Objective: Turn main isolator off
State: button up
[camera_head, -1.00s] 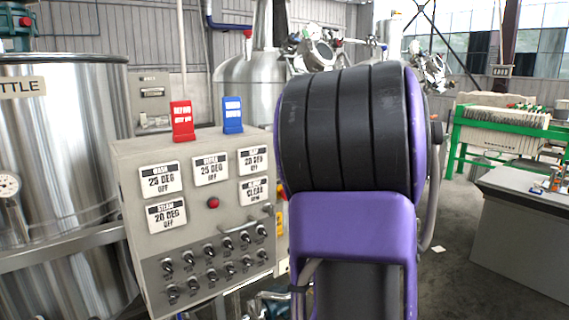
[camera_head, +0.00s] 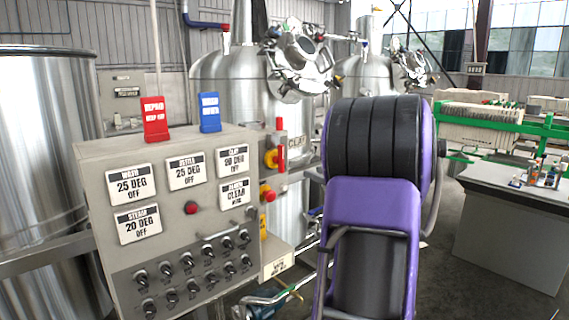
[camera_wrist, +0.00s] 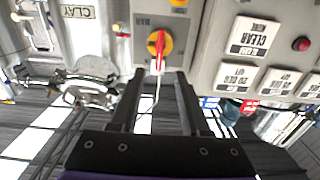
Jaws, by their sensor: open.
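The main isolator is a red handle on a round yellow plate, on the right side of the grey control box. In the head view the isolator (camera_head: 280,158) has its handle upright. In the wrist view, which is upside down, the isolator (camera_wrist: 158,43) is just beyond my fingertips, its handle roughly in line with the fingers. My gripper (camera_wrist: 157,76) is open and empty, its two dark fingers apart, with the handle centred between their directions. I see no contact. In the head view my purple arm link hides the gripper.
A red button on yellow (camera_head: 267,193) sits just below the isolator. The control box (camera_head: 90,160) carries display labels, several black knobs and a rail. Red (camera_head: 155,118) and blue (camera_head: 209,112) signs stand on top. Steel tanks (camera_head: 225,85) stand behind; a grey bench (camera_head: 510,230) is at right.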

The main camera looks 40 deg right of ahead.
aim_at(283, 161)
jog(key=w, duration=0.9)
jog(key=w+a, duration=0.1)
jog(key=w, duration=0.3)
jog(key=shift+w, duration=0.15)
grip_shut()
